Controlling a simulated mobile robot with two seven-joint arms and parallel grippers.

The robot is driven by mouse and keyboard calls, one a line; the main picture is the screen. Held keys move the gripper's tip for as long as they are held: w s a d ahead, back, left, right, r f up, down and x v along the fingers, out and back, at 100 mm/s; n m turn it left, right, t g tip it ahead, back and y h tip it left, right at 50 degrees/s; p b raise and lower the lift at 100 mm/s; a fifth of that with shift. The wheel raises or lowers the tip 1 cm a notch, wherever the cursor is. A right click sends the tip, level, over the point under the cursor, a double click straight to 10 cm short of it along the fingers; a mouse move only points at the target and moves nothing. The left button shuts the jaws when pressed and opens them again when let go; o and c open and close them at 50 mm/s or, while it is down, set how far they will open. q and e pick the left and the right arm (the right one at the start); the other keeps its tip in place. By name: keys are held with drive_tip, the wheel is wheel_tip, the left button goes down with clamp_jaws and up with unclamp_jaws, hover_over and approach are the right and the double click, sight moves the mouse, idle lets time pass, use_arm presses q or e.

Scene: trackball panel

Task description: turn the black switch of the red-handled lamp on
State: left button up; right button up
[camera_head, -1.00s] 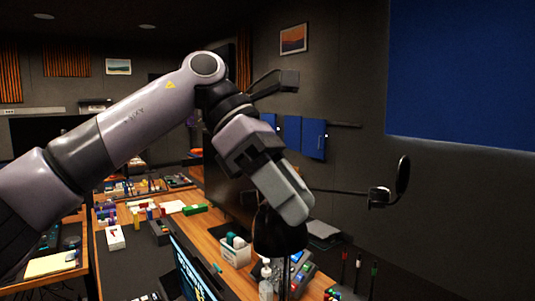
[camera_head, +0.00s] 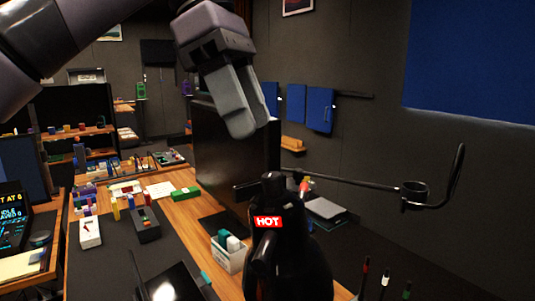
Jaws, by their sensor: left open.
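A black lamp (camera_head: 290,268) with a red "HOT" label stands large in the lower middle of the view, cut off by the bottom edge. A small red and pale tip (camera_head: 304,187) shows just behind its top right; I cannot tell whether it is the red handle. I cannot make out the black switch. My left gripper (camera_head: 241,115) hangs down from the top, open and empty, above and left of the lamp top and apart from it in the picture. My right gripper is out of view.
A thin black arm with a ring (camera_head: 413,194) reaches right from behind the lamp. A dark monitor (camera_head: 235,150) stands behind. A white bin (camera_head: 229,256) and a green block (camera_head: 185,193) are on the desk at left.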

sight(272, 174)
use_arm(q)
drive_tip(key=shift+x, duration=3.35)
drive_tip(key=shift+s, duration=0.15)
clamp_jaws()
